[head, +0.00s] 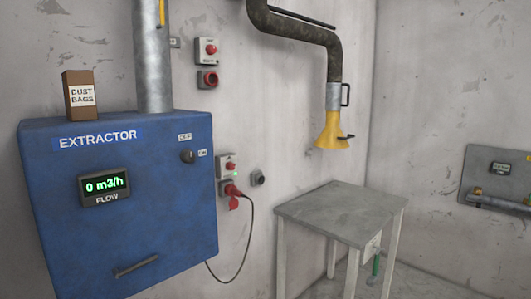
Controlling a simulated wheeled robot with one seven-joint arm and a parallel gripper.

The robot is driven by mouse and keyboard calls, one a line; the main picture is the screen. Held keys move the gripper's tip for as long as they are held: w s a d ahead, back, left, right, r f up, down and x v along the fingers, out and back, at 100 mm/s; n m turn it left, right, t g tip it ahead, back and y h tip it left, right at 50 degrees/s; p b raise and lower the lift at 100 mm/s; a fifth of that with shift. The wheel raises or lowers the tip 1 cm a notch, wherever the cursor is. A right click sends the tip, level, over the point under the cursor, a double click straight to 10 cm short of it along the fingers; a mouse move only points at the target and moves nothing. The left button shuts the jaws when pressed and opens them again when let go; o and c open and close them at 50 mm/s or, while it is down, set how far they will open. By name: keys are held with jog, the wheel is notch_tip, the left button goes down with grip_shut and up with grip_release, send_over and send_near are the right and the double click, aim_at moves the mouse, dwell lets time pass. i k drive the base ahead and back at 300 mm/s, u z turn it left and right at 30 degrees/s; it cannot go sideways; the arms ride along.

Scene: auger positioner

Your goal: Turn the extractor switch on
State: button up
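The blue extractor cabinet (150,225) is on the wall at the left of the head view. Its switch (187,156) is a small dark round knob near the cabinet's upper right. An OFF label (184,137) sits above the knob and an ON label (202,153) to its right. The knob's pointing direction is too small to tell. The flow display (104,186) reads 0 m3/h in green. My gripper is not in view.
A dust bags box (80,97) stands on the cabinet beside a metal duct (153,60). A red plug (232,191) with a hanging cable is right of the cabinet. A grey table (340,212) stands right, below a yellow hood (331,131). The wall holds a panel (497,180).

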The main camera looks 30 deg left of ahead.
aim_at(187, 156)
jog(key=i, duration=0.6)
jog(key=u, duration=0.7)
jog(key=i, duration=0.55)
jog(key=u, duration=0.6)
